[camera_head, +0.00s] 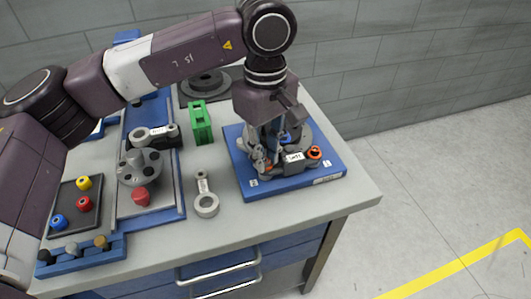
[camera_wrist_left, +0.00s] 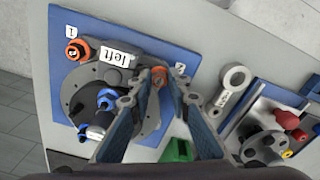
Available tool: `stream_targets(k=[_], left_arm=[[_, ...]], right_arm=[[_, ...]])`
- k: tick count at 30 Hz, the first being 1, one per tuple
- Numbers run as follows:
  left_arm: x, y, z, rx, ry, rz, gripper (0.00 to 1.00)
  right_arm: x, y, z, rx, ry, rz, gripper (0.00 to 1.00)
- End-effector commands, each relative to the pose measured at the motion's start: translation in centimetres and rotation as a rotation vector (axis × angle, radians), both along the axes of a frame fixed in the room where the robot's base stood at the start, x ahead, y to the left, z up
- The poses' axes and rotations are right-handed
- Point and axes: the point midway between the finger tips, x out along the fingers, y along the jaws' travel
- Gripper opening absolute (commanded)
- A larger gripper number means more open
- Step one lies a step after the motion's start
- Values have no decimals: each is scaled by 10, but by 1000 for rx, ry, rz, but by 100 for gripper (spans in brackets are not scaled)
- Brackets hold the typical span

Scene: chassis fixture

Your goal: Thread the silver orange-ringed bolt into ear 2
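The blue board (camera_head: 330,180) carries a grey round chassis part (camera_wrist_left: 70,92) with a label reading "left". An orange-ringed bolt (camera_wrist_left: 158,77) stands at the corner marked 2, between my left fingertips in the left wrist view. My left gripper (camera_wrist_left: 158,82) points down over that corner, its fingertips against both sides of the orange ring. The ear under it and the bolt's shank are hidden, so I cannot tell how deep it sits. In the head view my left gripper (camera_head: 264,160) hides most of this spot. My right gripper is not in view.
Another orange-ringed bolt (camera_wrist_left: 76,50) stands at the corner marked 1. Blue-ringed parts (camera_wrist_left: 105,99) sit in the chassis middle. A blue tray (camera_head: 172,200) holds other parts.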

Motion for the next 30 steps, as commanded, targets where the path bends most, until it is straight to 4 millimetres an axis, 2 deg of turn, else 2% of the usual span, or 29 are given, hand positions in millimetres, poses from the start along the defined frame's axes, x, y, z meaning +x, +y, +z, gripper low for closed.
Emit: stream_targets(k=[1, 4, 18, 27, 30], left_arm=[[-2, 1, -5, 5, 10, -2, 25], [-2, 1, -4, 4, 7, -1, 34], [1, 0, 1, -2, -1, 3, 34], [1, -1, 25, -3, -4, 3, 34], [1, 0, 26, -3, -3, 3, 34]], right_arm=[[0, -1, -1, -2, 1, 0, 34], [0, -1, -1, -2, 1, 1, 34], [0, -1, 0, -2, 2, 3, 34], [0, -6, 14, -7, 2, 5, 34], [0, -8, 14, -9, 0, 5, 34]])
